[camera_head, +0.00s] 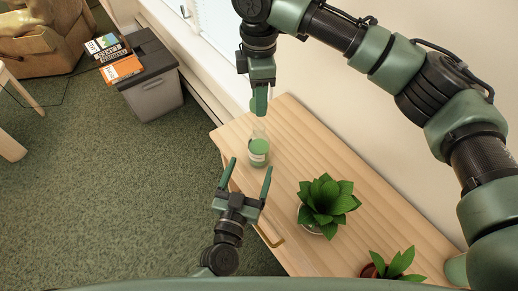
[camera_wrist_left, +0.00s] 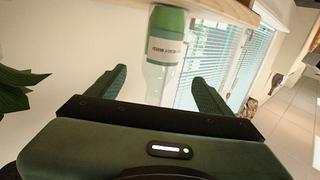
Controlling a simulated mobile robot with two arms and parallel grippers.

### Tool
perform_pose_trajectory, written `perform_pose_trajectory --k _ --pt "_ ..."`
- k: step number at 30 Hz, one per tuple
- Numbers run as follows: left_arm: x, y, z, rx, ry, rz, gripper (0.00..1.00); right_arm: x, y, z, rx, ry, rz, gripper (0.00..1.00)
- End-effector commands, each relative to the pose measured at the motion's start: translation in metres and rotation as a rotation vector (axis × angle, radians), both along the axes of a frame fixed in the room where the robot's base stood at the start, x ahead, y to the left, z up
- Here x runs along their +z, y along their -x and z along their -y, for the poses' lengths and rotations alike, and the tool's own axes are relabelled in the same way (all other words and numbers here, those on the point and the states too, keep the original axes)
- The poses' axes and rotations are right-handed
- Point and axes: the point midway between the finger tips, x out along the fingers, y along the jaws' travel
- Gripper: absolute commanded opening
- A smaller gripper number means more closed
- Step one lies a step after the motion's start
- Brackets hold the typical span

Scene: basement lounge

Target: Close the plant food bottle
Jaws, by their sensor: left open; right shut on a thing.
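The plant food bottle (camera_head: 258,152) stands upright on the wooden table, with green liquid, a white label and a clear upper part. In the left wrist view the bottle (camera_wrist_left: 165,48) appears upside down, ahead of the spread fingers. My left gripper (camera_head: 249,165) is open just in front of the bottle, its fingers pointing to either side of it, not gripping it. My right gripper (camera_head: 260,108) points down directly above the bottle. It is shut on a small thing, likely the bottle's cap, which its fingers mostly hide.
The wooden table (camera_head: 330,188) also bears a leafy potted plant (camera_head: 326,203) right of the bottle and another plant (camera_head: 395,265) nearer. A wall and window lie behind. A grey bin (camera_head: 152,92) with books (camera_head: 121,68) stands on the carpet at upper left.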

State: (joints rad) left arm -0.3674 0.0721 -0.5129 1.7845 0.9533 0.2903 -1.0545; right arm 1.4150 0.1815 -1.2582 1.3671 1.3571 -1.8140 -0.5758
Motion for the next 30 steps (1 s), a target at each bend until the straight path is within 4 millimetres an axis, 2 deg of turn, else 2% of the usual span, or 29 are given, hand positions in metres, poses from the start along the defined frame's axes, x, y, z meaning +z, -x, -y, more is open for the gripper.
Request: perform_pose_trajectory --k 8,11,24,30 --pt "0.000 -0.006 0.001 -0.001 0.001 0.000 0.80 0.000 0.000 0.000 -0.001 0.000 0.000 0.01" --pt "0.001 -0.018 0.005 0.000 0.001 0.002 0.80 0.000 0.000 0.000 -0.001 0.000 0.000 0.01" --pt "0.001 -0.094 0.026 -0.002 0.000 0.002 0.80 0.000 0.000 0.000 -0.001 0.000 0.000 0.01" --pt "0.000 -0.112 0.031 -0.002 0.000 0.001 0.80 0.000 0.000 0.000 -0.001 0.000 0.000 0.01"
